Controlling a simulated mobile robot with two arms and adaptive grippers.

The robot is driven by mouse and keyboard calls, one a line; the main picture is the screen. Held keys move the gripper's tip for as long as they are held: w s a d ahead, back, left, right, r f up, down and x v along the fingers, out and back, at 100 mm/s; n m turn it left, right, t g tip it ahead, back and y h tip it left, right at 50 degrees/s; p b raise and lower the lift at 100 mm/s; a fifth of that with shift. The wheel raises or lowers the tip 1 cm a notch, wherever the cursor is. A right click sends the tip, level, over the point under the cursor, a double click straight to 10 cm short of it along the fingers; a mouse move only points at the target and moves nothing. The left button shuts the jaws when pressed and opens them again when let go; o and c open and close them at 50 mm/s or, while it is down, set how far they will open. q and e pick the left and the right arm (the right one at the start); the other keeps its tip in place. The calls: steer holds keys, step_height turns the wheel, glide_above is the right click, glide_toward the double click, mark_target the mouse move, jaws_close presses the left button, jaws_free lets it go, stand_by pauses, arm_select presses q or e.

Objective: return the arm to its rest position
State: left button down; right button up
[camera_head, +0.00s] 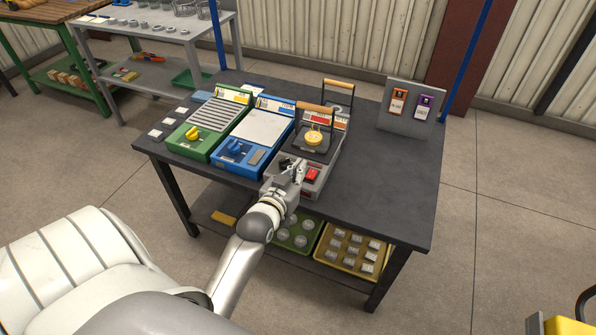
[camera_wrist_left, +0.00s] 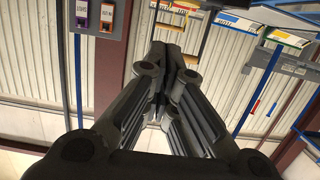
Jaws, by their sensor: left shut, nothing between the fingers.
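My left gripper (camera_head: 291,170) is at the front edge of the dark table (camera_head: 380,190), over the front of the grey device. In the head view its arm comes up from the lower left. In the left wrist view the gripper's fingers (camera_wrist_left: 165,60) are together with nothing between them. The wrist view looks toward the corrugated wall, with the devices at its top edge. My right gripper is not in view.
A green device (camera_head: 205,125), a blue device (camera_head: 262,135) and a grey device (camera_head: 325,170) stand in a row. An upright panel (camera_head: 410,105) stands at the back right. The table's right side is clear. Yellow (camera_head: 350,248) and green trays sit below.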

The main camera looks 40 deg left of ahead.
arm_select(q)
steer(key=shift+f, duration=0.1)
stand_by(0.5)
steer(key=d+f+g, duration=0.1)
steer(key=f, duration=0.4)
steer(key=s+d+f+g+h, duration=0.1)
steer(key=d+f, duration=0.1)
steer(key=f, duration=0.3)
steer(key=s+d+f+m+g, duration=0.1)
steer(key=f, duration=0.4)
steer(key=shift+s+d+f+h, duration=0.25)
steer(key=shift+h, duration=0.05)
steer(key=s+d+f+m+g+h, duration=0.1)
steer(key=s+d+f+g, duration=0.15)
steer(key=s+f, duration=0.4)
steer(key=s+d+f+g+h, duration=0.1)
steer(key=s+d+f, duration=0.2)
steer(key=f, duration=0.7)
steer(key=s+f+m+g, duration=0.1)
steer(key=s+f+g, duration=0.1)
steer(key=s+f, duration=0.4)
steer(key=s+d+f+m+g, duration=0.1)
steer(key=s+f+g, duration=0.2)
steer(key=s, duration=1.2)
steer(key=s+d+f+m+g, duration=0.1)
steer(key=s+f+g, duration=0.2)
steer(key=s+f, duration=0.5)
steer(key=s, duration=0.2)
steer(key=shift+s+f, duration=0.3)
steer(key=shift+s, duration=0.1)
